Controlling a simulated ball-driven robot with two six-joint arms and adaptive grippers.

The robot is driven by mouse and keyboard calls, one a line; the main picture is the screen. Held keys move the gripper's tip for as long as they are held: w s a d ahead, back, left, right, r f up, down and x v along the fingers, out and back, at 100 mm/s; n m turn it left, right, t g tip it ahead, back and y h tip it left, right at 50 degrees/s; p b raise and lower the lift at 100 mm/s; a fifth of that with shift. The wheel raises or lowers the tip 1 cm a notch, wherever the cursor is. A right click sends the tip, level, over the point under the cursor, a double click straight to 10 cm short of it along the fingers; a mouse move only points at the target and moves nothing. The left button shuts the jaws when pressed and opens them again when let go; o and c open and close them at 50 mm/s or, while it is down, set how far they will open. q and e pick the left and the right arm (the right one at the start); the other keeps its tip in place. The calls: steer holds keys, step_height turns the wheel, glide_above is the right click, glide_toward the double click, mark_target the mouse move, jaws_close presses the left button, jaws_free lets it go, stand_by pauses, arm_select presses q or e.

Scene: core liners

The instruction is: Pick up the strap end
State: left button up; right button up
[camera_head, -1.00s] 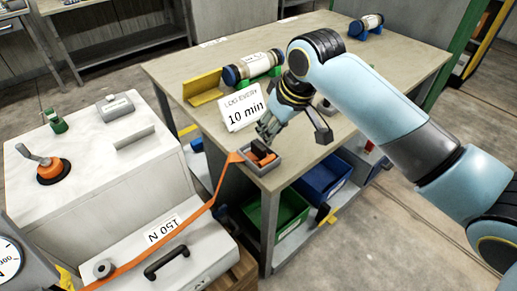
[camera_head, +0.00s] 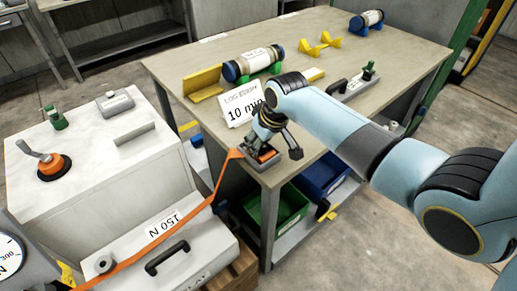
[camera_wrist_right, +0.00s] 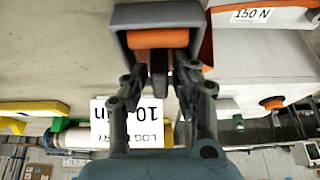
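An orange strap (camera_head: 190,225) runs from the low grey case up to a small grey tray (camera_head: 252,166) at the table's near corner. In the right wrist view the tray (camera_wrist_right: 120,42) holds an orange piece of strap (camera_wrist_right: 158,38), with a dark block-like end (camera_wrist_right: 158,75) standing at its near side. My right gripper (camera_head: 266,152) is down at the tray. In the wrist view its fingers (camera_wrist_right: 160,84) stand on either side of the dark end, seemingly with narrow gaps; contact is not clear. My left gripper is not in view.
A "LOG ENTRY 10 min" card (camera_head: 240,104) stands just behind my right gripper, with a blue-capped cylinder (camera_head: 252,65) and a yellow angle piece (camera_head: 203,83) beyond. Green (camera_head: 290,208) and blue (camera_head: 322,173) bins sit below the table. The case (camera_head: 195,262) has a black handle.

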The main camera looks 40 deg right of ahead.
jaws_close()
steer(key=shift+r, duration=0.1)
